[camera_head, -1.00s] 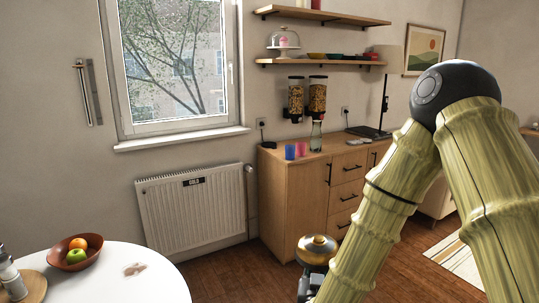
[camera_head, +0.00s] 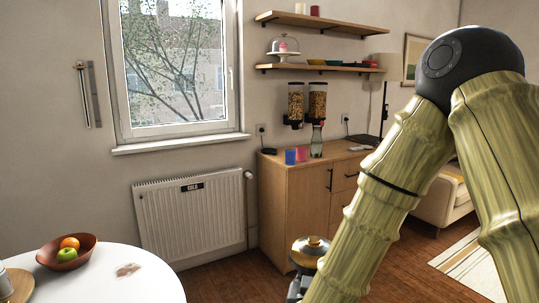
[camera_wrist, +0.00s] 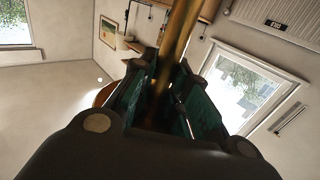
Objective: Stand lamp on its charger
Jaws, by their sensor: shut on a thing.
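My gripper (camera_wrist: 168,100) is shut on a brass-coloured pole, which I take to be the lamp (camera_wrist: 178,40). The pole runs up between the green-lined fingers in the wrist view; its far end is out of that view. In the head view a brass dome with a dark rim (camera_head: 310,248), apparently part of the lamp, shows beside my arm, above the floor and in front of the cabinet. A small black disc (camera_head: 268,151), which looks like the charger, lies at the left end of the cabinet top. The lamp is well apart from it.
The wooden cabinet (camera_head: 291,190) also bears a blue cup (camera_head: 290,156), a pink cup (camera_head: 302,153) and a bottle (camera_head: 317,141). Cereal dispensers (camera_head: 307,102) hang above, below shelves. A white round table (camera_head: 150,288) with a fruit bowl (camera_head: 66,254) stands front left. Some floor between is clear.

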